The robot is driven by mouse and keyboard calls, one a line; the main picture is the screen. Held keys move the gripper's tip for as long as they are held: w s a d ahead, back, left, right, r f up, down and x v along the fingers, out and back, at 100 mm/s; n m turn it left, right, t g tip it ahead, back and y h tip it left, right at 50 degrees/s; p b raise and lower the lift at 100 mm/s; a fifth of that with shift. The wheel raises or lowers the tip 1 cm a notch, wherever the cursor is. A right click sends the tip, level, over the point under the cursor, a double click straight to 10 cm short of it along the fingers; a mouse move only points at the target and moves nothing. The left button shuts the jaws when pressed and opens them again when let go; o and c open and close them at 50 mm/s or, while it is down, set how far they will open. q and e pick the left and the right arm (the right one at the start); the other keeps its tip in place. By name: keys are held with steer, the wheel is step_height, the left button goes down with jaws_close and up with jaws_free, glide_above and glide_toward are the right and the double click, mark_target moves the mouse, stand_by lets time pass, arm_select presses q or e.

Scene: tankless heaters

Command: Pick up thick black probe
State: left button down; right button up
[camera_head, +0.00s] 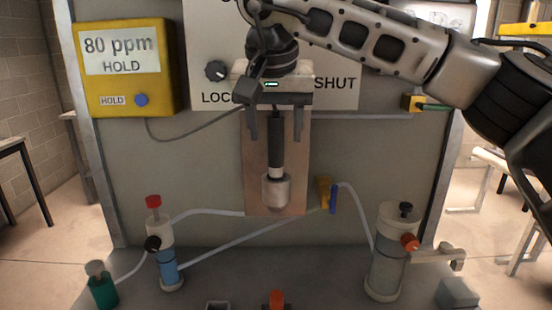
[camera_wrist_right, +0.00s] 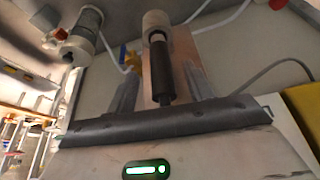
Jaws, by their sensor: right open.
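The thick black probe (camera_head: 275,146) stands upright in a pale cylindrical holder (camera_head: 276,191) in front of a brownish back plate (camera_head: 296,175). In the wrist view the probe (camera_wrist_right: 161,72) points toward the camera, with the pale holder (camera_wrist_right: 155,24) at its far end. My right gripper (camera_head: 275,136) hangs from above with its fingers pointing down. It is open, with one finger on each side of the probe's upper part and gaps visible on both sides. The probe's top end is near the gripper's palm. My left gripper is not in view.
A yellow meter (camera_head: 125,70) reading "80 ppm HOLD" hangs at the left, with a grey cable running toward the probe area. A blue-filled cylinder (camera_head: 168,262) and a larger clear canister (camera_head: 388,250) stand below, joined by pale tubes. A green bottle (camera_head: 102,287) stands at the lower left.

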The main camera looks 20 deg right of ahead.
mark_target(276, 145)
steer(key=p+x, duration=0.1)
steer(key=x, duration=0.3)
steer(key=shift+w+f, duration=0.2)
steer(key=shift+w, duration=0.1)
jaws_close()
steer(key=shift+r, duration=0.1)
